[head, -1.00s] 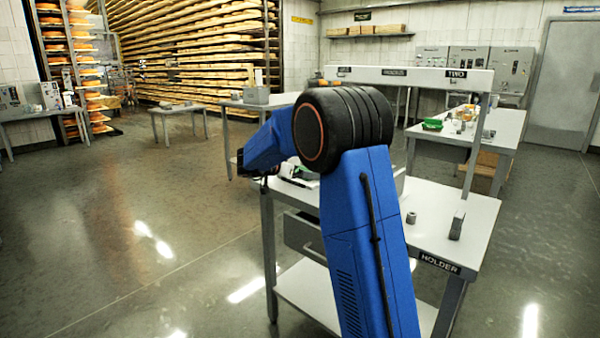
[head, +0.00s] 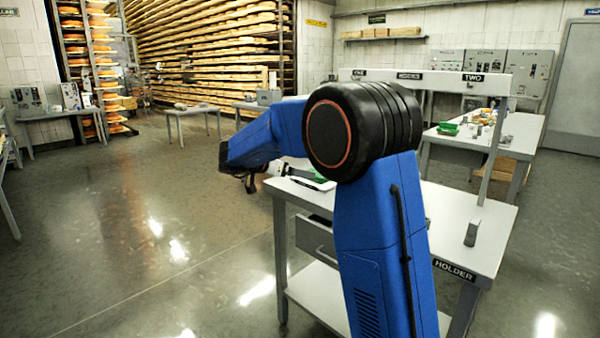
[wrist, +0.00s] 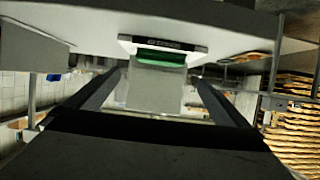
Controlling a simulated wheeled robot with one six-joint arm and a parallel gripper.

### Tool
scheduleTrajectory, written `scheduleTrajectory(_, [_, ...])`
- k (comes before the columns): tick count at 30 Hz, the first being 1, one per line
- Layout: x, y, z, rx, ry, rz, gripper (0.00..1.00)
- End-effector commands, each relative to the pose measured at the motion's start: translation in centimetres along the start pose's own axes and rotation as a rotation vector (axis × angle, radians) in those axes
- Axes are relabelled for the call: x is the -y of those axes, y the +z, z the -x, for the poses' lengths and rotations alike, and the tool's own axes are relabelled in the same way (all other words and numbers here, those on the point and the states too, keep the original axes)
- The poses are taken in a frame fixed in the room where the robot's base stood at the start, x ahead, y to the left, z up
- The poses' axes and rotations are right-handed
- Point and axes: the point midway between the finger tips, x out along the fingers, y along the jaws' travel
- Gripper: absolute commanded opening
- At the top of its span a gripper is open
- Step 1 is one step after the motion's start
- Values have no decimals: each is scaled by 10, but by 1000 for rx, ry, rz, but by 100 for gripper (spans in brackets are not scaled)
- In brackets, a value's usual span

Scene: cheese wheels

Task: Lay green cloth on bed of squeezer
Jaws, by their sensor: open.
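In the wrist view a pale grey box-like device (wrist: 155,95) with a dark label plate appears ahead; its lettering is too small to read surely. A green strip (wrist: 160,57), which looks like folded cloth, shows just below that label. In the head view a bit of green (head: 318,182) shows on the near table, partly behind my arm. My gripper (wrist: 160,78) is open, its two dark fingers standing apart either side of the device in the picture. Nothing shows held between them. In the head view my gripper (head: 250,184) is small and dark, at the near table's left edge.
The near white table (head: 440,225) carries a "HOLDER" label and an overhead grey frame (head: 420,78). A grey block (head: 472,233) stands at its right. Another table behind holds a green tray (head: 448,129) and small items. Open floor lies to the left.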

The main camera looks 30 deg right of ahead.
Motion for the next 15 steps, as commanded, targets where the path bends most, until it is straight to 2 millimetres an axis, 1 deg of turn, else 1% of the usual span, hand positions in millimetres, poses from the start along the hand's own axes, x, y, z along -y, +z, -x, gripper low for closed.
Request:
scheduleTrajectory(3, [0, 0, 5, 0, 0, 0, 100])
scheduleTrajectory(8, [0, -3, 6, -5, -13, -5, 100])
scheduleTrajectory(11, [2, -17, 10, -29, -79, -27, 100])
scheduleTrajectory(14, [6, -40, 21, -67, -212, -61, 100])
scheduleTrajectory(15, [8, -50, 28, -83, -279, -75, 100])
